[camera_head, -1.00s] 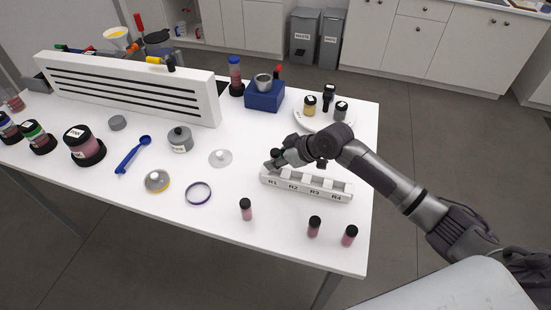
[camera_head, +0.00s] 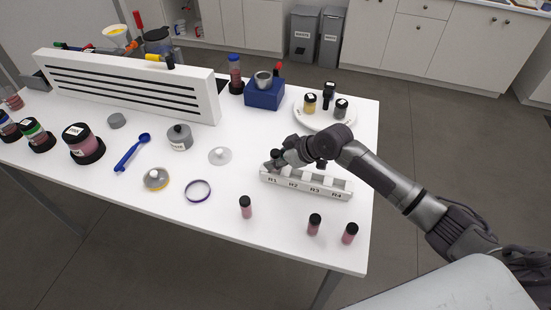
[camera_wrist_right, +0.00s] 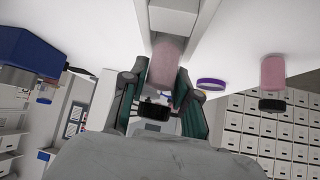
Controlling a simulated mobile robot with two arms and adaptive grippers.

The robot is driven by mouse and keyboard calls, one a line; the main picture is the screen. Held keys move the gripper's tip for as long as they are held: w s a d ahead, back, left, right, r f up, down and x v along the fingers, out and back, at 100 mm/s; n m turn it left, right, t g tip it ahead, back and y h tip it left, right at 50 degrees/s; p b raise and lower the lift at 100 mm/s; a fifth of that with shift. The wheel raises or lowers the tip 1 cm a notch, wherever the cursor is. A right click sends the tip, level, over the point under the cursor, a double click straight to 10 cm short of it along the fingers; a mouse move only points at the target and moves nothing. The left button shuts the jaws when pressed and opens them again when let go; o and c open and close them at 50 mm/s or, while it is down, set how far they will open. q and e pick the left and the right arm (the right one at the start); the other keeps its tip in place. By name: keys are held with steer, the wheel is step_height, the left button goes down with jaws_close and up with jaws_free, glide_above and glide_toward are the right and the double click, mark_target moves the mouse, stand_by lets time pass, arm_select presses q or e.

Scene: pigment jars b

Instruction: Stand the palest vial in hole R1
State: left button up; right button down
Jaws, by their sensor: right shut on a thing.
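My right gripper (camera_head: 273,162) is at the R1 end of the white rack (camera_head: 310,187), labelled R1 to R4. In the right wrist view my gripper (camera_wrist_right: 158,86) is shut on a pale pink vial (camera_wrist_right: 164,64) with a black cap (camera_wrist_right: 155,108). The vial's base end meets the rack (camera_wrist_right: 173,18) in that view; I cannot tell whether it is inside hole R1. Three pink vials with black caps stand on the table in front of the rack: one at left (camera_head: 246,210), one in the middle (camera_head: 314,228), one at right (camera_head: 349,236). My left gripper is not in view.
A round white tray (camera_head: 300,118) with small jars stands behind the rack. A blue block (camera_head: 264,97) holds a metal cup. A clear lid (camera_head: 220,157) and a purple ring (camera_head: 198,191) lie left of the rack. The table's front right is mostly free.

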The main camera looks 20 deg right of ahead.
steer(key=shift+f+b, duration=0.55)
steer(key=shift+f, duration=0.35)
steer(key=c, duration=1)
jaws_free()
steer(key=shift+s, duration=0.1)
steer(key=shift+o, duration=1.1)
steer(key=shift+f, duration=0.1)
steer(key=shift+d, duration=0.1)
steer(key=v, duration=1.2)
